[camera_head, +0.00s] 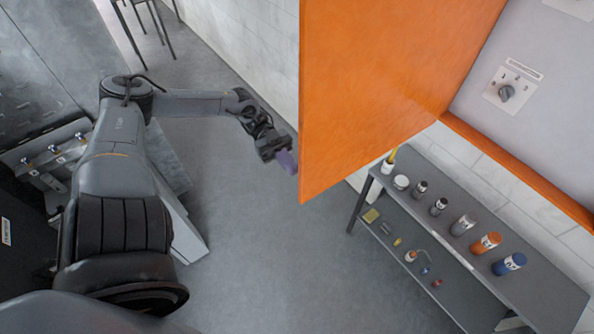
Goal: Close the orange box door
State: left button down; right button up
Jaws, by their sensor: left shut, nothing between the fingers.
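The orange box door (385,80) stands open at the top centre right, swung out from the box. The box's grey inner panel (540,65), with its orange lower edge (520,165), shows to the right of the door. My left gripper (290,162) is shut and empty, at the door's left edge near its lower corner. I cannot tell whether its purple-tipped fingers touch the door; the door may hide part of them. My right gripper is not in view.
A grey shelf table (455,197) with several bottles and jars stands below the door at right. A rotary knob (505,92) is on the box panel. The floor (280,260) below my left arm is clear. Chair legs (150,20) show at the top left.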

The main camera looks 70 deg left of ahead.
pick_arm(q)
jog(key=shift+w+d, duration=0.15)
jog(key=shift+d, duration=0.75)
jog(key=shift+w+d, duration=0.15)
jog(key=shift+d, duration=0.7)
